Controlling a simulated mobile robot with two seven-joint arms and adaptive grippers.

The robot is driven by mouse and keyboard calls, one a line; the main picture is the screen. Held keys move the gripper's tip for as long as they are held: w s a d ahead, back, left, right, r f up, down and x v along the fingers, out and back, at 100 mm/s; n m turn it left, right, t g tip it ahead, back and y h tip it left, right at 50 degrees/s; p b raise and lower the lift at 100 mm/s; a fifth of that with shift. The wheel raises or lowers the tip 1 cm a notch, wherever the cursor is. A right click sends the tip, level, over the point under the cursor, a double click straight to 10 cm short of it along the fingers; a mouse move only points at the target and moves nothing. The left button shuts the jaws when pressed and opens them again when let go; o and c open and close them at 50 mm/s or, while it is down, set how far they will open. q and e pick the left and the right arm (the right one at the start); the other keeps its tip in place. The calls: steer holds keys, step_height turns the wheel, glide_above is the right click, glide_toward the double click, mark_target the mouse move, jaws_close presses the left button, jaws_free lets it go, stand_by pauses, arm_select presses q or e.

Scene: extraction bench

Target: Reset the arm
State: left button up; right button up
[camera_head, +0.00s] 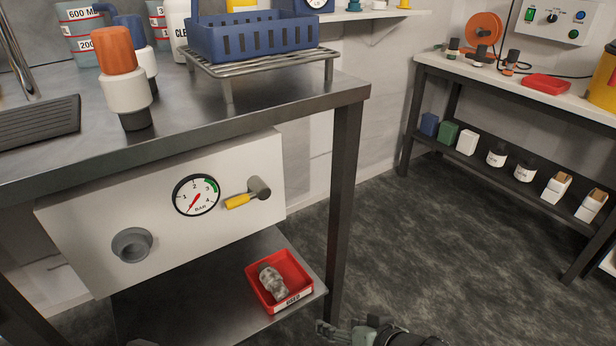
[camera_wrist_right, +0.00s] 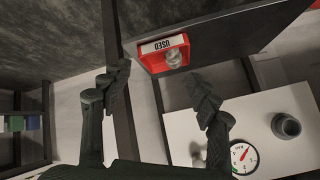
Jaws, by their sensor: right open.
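My right gripper (camera_head: 345,331) shows at the bottom edge of the head view, below and right of the bench's lower shelf, with its arm cut off by the frame. In the right wrist view its two fingers (camera_wrist_right: 160,86) are spread apart, with nothing between them. A red tray (camera_head: 302,293) stands on the lower shelf, left of the gripper in the head view. A grey, mottled object (camera_head: 272,281) lies in it. The wrist view shows the tray (camera_wrist_right: 146,59) beyond the fingers, with a label reading USED. My left gripper is not in view.
The metal bench (camera_head: 200,120) has a dark leg (camera_head: 343,190) close to the gripper. A white panel (camera_head: 90,235) under it carries a gauge (camera_head: 196,195) and a yellow-handled valve (camera_head: 238,201). A blue basket (camera_head: 262,42) stands on a rack. Floor (camera_head: 440,240) is clear toward the right bench.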

steer(key=s+d+r+n+h, duration=0.1)
steer(key=s+d+r+h, duration=0.3)
steer(key=d, duration=0.4)
steer(key=s+d+r+h, duration=0.25)
steer(key=s+d, duration=0.25)
steer(key=d, duration=0.3)
arm_select(q)
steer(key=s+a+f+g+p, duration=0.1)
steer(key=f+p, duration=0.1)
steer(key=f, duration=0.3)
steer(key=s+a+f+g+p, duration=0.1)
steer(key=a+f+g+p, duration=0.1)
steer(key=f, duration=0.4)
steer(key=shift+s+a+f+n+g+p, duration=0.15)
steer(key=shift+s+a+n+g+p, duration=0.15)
steer(key=shift+p, duration=0.55)
arm_select(e)
steer(key=s+d+f+g, duration=0.1)
steer(key=d+f+g, duration=0.1)
steer(key=f, duration=0.3)
steer(key=s+d+f+g, duration=0.2)
steer(key=f, duration=0.4)
steer(key=shift+s+g, duration=0.25)
steer(key=shift+g, duration=0.05)
